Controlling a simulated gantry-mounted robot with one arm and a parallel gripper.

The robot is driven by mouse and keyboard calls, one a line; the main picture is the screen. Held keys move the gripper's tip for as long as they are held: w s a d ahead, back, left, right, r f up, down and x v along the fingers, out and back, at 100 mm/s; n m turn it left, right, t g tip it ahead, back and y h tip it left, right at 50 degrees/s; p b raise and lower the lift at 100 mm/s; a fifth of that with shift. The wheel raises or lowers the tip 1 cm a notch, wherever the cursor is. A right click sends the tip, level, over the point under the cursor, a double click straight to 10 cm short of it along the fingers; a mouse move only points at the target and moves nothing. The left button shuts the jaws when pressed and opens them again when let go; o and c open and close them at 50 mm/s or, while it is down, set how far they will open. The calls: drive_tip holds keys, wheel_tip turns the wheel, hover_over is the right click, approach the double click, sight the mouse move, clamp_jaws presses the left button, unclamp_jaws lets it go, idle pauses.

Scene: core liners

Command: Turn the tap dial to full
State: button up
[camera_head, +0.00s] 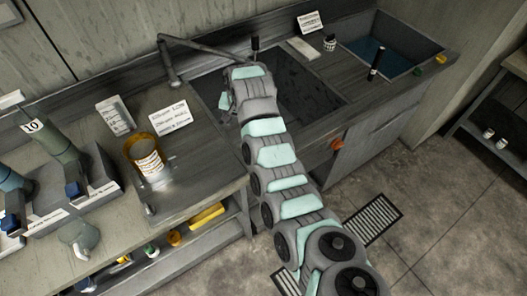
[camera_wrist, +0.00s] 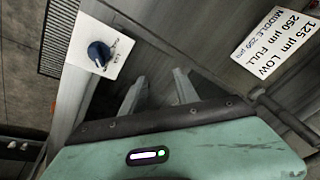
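A dark blue dial (camera_wrist: 98,54) sits on a white square plate (camera_wrist: 84,43) in the upper left of the wrist view. Small marks on the plate are too small to read, and I cannot tell which mark the dial points to. I cannot make the dial out in the head view, where my arm covers part of the sink front. My gripper (camera_wrist: 158,88) shows two pale fingers, apart with nothing between them. It is to the right of the dial in the wrist view and not touching it. A white card (camera_wrist: 277,45) reads 125 µm LOW, 250 µm FULL.
My arm reaches over the grey sink (camera_head: 325,92). A bent tap pipe (camera_head: 168,65) stands at the sink's left back. An orange-rimmed jar (camera_head: 146,158) and the card (camera_head: 170,117) are on the left counter. An orange knob (camera_head: 336,144) is on the sink front.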

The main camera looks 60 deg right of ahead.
drive_tip(key=s+r+m+g+y+b, duration=0.1)
drive_tip(key=s+r+g+y, duration=0.15)
drive_tip(key=s, duration=0.75)
drive_tip(key=shift+h, duration=0.35)
wheel_tip(320, 180, down, 11)
drive_tip(key=shift+a+f, duration=0.15)
drive_tip(key=shift+f, duration=0.05)
clamp_jaws()
